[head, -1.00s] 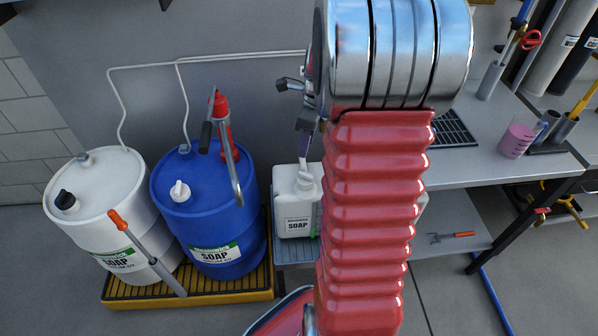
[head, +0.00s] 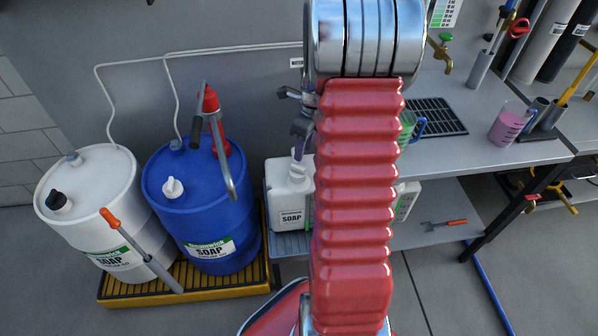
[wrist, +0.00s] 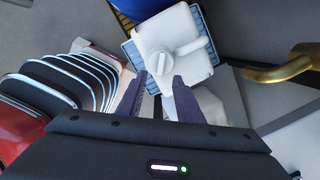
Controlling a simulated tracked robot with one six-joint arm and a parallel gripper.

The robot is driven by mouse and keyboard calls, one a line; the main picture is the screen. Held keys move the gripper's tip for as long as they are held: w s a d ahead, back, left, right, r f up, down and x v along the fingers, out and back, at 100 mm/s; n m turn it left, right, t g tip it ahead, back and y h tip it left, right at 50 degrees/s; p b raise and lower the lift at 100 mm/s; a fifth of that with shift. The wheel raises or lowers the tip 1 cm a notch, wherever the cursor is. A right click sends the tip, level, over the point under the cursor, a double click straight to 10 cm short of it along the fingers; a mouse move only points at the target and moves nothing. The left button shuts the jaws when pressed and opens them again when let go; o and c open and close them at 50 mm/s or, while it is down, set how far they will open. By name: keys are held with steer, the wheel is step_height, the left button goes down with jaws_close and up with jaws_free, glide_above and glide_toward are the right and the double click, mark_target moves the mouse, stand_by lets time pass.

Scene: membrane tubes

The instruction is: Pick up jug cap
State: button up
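A white jug (head: 287,210) labelled SOAP stands on the low grey shelf left of my red arm in the head view. Its round white cap (wrist: 148,66) is on its top, facing the wrist camera, beside the moulded handle. The jug body (wrist: 172,32) also shows in the wrist view. My gripper (wrist: 160,79) is open and empty, its two dark purple fingers apart and pointing at the jug's cap end. In the head view the gripper (head: 301,126) is above the jug. Whether the fingers touch the jug cannot be told.
A blue drum (head: 203,215) with a red pump and a white drum (head: 88,205) stand left on a yellow spill pallet (head: 215,285). The workbench (head: 460,155) is at right with beakers. A brass tap (wrist: 285,68) is at right in the wrist view.

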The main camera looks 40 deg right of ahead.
mark_target(298, 167)
steer(key=shift+w+a+f, duration=0.1)
steer(key=shift+w+f, duration=0.05)
steer(key=shift+f, duration=0.8)
steer(key=shift+w+f, duration=0.15)
steer(key=shift+f, duration=0.75)
steer(key=shift+w+f, duration=0.25)
steer(key=shift+f, duration=1.05)
steer(key=shift+w+f, duration=0.25)
steer(key=shift+f, duration=1)
jaws_close()
